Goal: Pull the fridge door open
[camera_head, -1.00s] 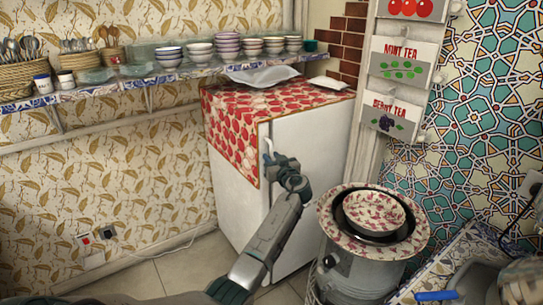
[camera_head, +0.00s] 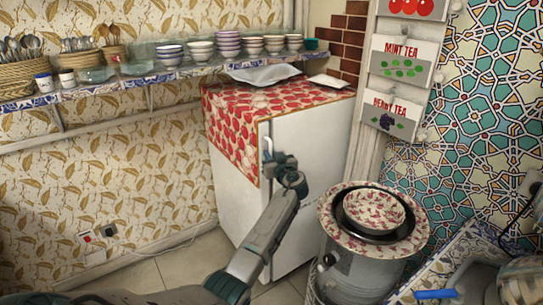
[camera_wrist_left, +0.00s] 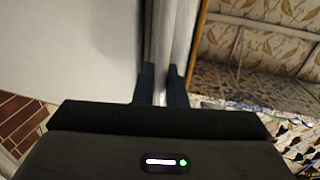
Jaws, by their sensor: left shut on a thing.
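The white fridge (camera_head: 312,140) stands against the wall in the head view, with a red and white patterned cloth (camera_head: 237,120) over its top and side. Its door looks closed. A pale vertical handle (camera_head: 267,147) runs along the door's left edge. My left gripper (camera_head: 270,160) is at this handle. In the left wrist view the two dark fingers (camera_wrist_left: 162,84) are on either side of the handle (camera_wrist_left: 160,38), shut on it. The white door face (camera_wrist_left: 70,45) fills the left of that view. My right gripper is not in view.
A shelf (camera_head: 130,86) with bowls and cutlery runs along the wall. Tiled floor (camera_head: 195,265) is free to the left.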

